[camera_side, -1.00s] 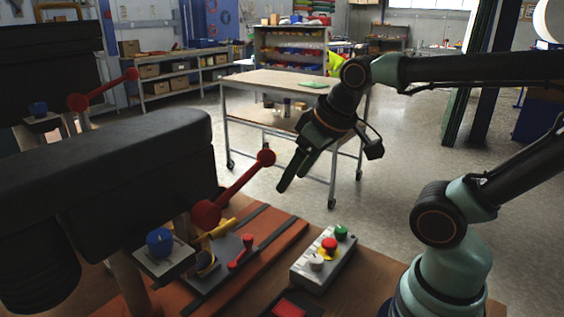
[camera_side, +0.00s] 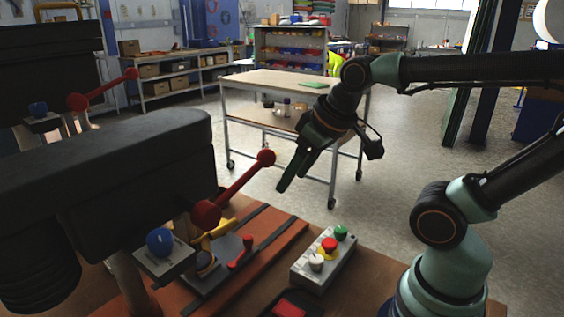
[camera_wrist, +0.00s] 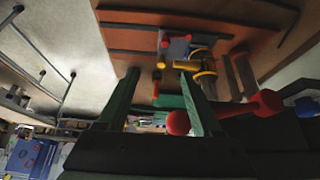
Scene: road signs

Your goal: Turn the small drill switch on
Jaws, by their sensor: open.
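My gripper (camera_side: 289,180) hangs open and empty in the air, pointing down and left. Its two green fingers also show apart in the wrist view (camera_wrist: 160,74). A grey control box (camera_side: 313,279) on the bench below it carries a green button (camera_side: 341,232), a red button (camera_side: 329,244) on yellow, and a pale knob (camera_side: 316,262). The drill at left has a blue knob (camera_side: 160,241) on a small grey box and a red lever (camera_side: 238,185) with ball ends. The lever's ball also shows beside the right finger in the wrist view (camera_wrist: 178,122). I cannot tell which control is the small drill switch.
A dark vise plate (camera_side: 213,274) with a red handle (camera_side: 241,252) and yellow parts lies on the orange mat (camera_side: 283,240). The large black drill body (camera_side: 110,170) fills the left. A wheeled cart (camera_side: 275,82) stands behind my gripper. Open floor lies at right of the cart.

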